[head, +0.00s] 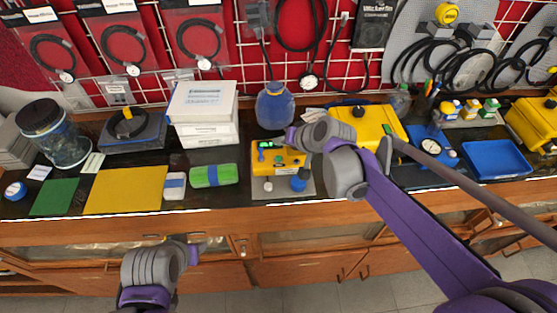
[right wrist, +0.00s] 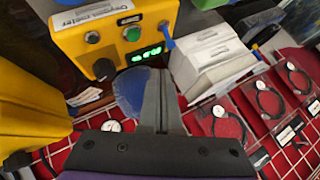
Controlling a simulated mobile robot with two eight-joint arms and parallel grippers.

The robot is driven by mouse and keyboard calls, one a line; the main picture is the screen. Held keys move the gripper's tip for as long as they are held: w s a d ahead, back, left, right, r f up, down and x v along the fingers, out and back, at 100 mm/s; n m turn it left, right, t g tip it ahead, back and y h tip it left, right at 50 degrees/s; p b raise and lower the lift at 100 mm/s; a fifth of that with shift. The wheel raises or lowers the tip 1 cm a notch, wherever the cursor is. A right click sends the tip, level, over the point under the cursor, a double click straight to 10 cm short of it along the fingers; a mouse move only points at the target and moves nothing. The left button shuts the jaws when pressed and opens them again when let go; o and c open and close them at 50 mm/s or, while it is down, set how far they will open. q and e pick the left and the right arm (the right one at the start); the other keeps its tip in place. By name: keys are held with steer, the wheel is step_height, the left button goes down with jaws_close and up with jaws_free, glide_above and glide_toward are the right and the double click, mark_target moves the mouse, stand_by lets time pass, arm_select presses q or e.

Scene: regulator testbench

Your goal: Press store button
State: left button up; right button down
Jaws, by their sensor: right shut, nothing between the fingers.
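The yellow meter (head: 278,158) sits on a grey plate on the bench in the head view, with a lit green display and a blue knob in front. In the right wrist view the yellow meter (right wrist: 112,35) fills the upper left, with a green button (right wrist: 132,34), a grey button (right wrist: 92,37), a black knob (right wrist: 104,68) and a lit display (right wrist: 146,54). I cannot read which button is store. My right gripper (right wrist: 158,76) is shut and empty, its tips just below the display in that picture; contact cannot be told. My left gripper (head: 192,254) is low, in front of the bench, its fingers unclear.
A blue flask (head: 275,106) stands behind the meter. White boxes (head: 203,108) are to its left, a yellow case (head: 372,127) to its right. A green cylinder (head: 214,175) lies left of the meter. Cables hang on the red wall.

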mark_target(279, 158)
arm_select(q)
steer(key=shift+s+f+b, duration=0.3)
steer(key=shift+f+b, duration=0.2)
steer(key=shift+f, duration=0.35)
steer(key=shift+s+f+b, duration=0.25)
steer(key=shift+f+b, duration=0.2)
steer(key=shift+f, duration=0.4)
arm_select(e)
steer(key=shift+f, duration=2.15)
steer(key=shift+f, duration=0.1)
arm_select(q)
steer(key=shift+s+f, duration=0.1)
steer(key=shift+f, duration=0.2)
arm_select(e)
steer(key=shift+f, duration=0.3)
arm_select(q)
steer(key=shift+f+b, duration=0.35)
steer(key=shift+b, duration=0.15)
arm_select(e)
steer(key=shift+f, duration=0.5)
arm_select(q)
steer(key=shift+r, duration=0.1)
arm_select(e)
steer(key=shift+r, duration=0.15)
arm_select(q)
steer(key=shift+r+p, duration=0.6)
steer(key=shift+r, duration=0.05)
arm_select(e)
steer(key=shift+w+r, duration=0.1)
steer(key=shift+r, duration=0.7)
